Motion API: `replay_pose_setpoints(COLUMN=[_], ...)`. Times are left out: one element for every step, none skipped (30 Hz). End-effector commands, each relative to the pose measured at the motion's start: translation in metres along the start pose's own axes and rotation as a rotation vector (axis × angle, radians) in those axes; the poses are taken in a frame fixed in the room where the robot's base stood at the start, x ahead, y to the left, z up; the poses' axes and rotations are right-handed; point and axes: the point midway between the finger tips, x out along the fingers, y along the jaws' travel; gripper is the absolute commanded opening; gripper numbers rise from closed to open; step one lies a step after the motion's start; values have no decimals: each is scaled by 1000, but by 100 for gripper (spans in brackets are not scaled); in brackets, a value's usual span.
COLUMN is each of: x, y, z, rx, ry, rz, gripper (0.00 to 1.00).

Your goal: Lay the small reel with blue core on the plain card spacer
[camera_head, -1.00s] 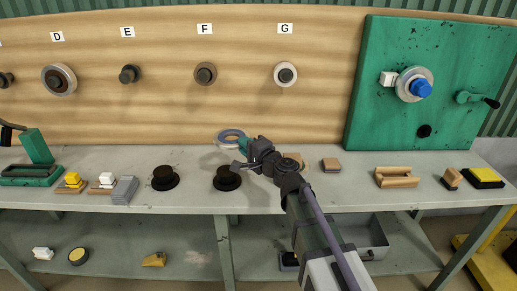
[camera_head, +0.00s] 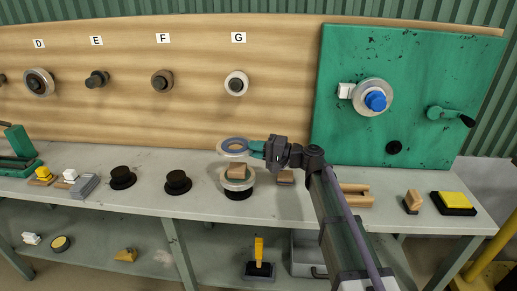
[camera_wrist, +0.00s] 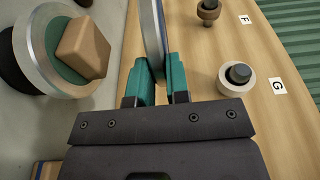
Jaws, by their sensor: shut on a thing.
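My gripper (camera_head: 257,150) is shut on the rim of a pale reel with a blue core (camera_head: 234,147), held in the air over the bench. In the wrist view this reel (camera_wrist: 153,30) stands edge-on between the teal fingers (camera_wrist: 160,75). A plain tan block (camera_head: 238,171), which looks like the card spacer, lies on a silver-rimmed reel with a green core (camera_head: 238,186) on a black base. In the head view the held reel appears just above and left of it. In the wrist view the tan block (camera_wrist: 84,48) is left of the fingers, apart from the held reel.
A tan block with a blue band (camera_head: 285,178) lies right of the stack. Two black hubs (camera_head: 178,182) stand to its left, a wooden cradle (camera_head: 356,194) to its right. Behind is a wooden wall with labelled pegs (camera_head: 236,84) and a green panel (camera_head: 345,130).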

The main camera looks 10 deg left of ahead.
Motion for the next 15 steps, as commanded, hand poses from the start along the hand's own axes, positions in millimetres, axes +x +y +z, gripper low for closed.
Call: replay_pose_setpoints(x=[0,0,0,0,0,0,0,0,0,0,0,0,0,0,0], y=[1,2,4,6,8,12,15,19,24,28,32,37,41,44,49], z=[0,0,0,0,0,0,0,0,0,0,0,0,0,0,0], rx=[0,0,0,0,0,0,0,0,0,0,0,0,0,0,0], ry=[0,0,1,1,1,1,1,1,1,2,2,2,2,2,2], rz=[-1,-1,-1,-1,-1,-1,-1,-1,-1,-1,-1,-1,-1,-1,-1], gripper=[0,0,0,0,0,0,0,0,0,0,0,0,0,0,0])
